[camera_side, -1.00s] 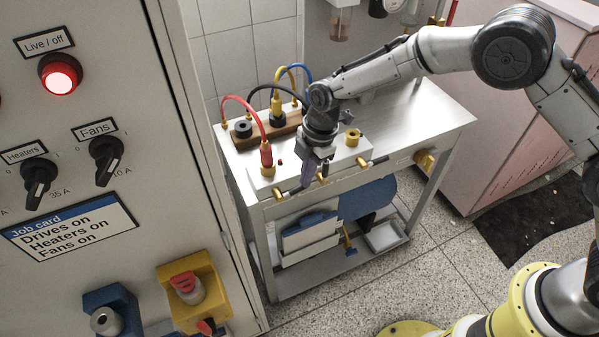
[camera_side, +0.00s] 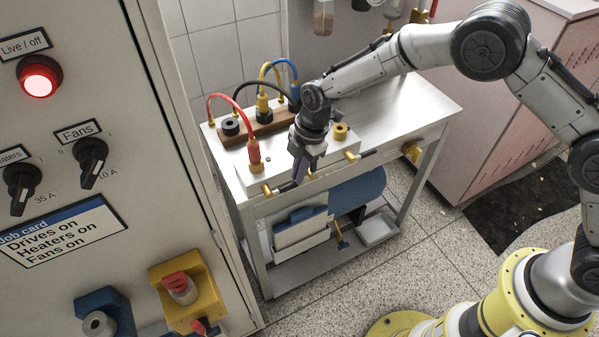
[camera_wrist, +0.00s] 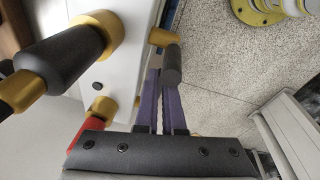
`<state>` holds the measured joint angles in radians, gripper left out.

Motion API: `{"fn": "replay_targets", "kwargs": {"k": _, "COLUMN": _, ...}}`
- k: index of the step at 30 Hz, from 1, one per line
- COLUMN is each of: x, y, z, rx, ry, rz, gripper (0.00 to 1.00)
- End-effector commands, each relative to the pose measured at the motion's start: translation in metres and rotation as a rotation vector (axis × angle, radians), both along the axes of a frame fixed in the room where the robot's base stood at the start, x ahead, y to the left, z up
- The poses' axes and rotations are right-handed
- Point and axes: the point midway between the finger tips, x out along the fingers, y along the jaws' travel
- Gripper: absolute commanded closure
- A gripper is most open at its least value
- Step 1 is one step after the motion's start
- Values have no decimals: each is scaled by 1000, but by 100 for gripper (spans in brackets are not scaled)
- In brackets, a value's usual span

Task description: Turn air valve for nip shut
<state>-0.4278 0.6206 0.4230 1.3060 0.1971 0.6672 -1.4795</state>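Small valves with yellow bodies and dark handles line the front edge of a white block on the steel table. The left valve (camera_side: 267,190) and right valve (camera_side: 351,156) show in the side view; no readable label tells which one is for the nip. My gripper (camera_side: 299,176) points down at the block's front edge between them. In the wrist view its purple fingers (camera_wrist: 160,76) look shut, with only a sliver between them. A dark handle (camera_wrist: 172,64) on a yellow valve body (camera_wrist: 161,38) lies just beyond and right of the fingertips. Contact cannot be told.
A red plug (camera_side: 253,152) and its cable stand left of my gripper. A black plug with a yellow collar (camera_wrist: 95,36) stands close on the block. A yellow fitting (camera_side: 340,131) is behind right. The control cabinet (camera_side: 150,140) borders the left; the steel tabletop is clear at right.

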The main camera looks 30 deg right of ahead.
Motion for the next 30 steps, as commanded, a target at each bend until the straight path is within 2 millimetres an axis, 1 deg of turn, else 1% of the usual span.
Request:
{"fn": "replay_targets", "kwargs": {"k": 1, "x": -9, "y": -7, "z": -16, "rx": -19, "ry": 31, "rz": -1, "gripper": 100}}
{"fn": "replay_targets", "kwargs": {"k": 7, "x": -10, "y": -7, "z": -16, "rx": -20, "ry": 36, "rz": -2, "gripper": 100}}
{"fn": "replay_targets", "kwargs": {"k": 11, "x": -10, "y": -8, "z": -10, "rx": -19, "ry": 35, "rz": -2, "gripper": 100}}
{"fn": "replay_targets", "kwargs": {"k": 14, "x": -10, "y": -9, "z": 4, "rx": -18, "ry": 32, "rz": -1, "gripper": 100}}
{"fn": "replay_targets", "kwargs": {"k": 24, "x": -10, "y": -17, "z": 82, "rx": -6, "ry": 9, "rz": -2, "gripper": 100}}
{"fn": "replay_targets", "kwargs": {"k": 30, "x": -10, "y": -21, "z": 117, "rx": -2, "ry": 3, "rz": -1, "gripper": 100}}
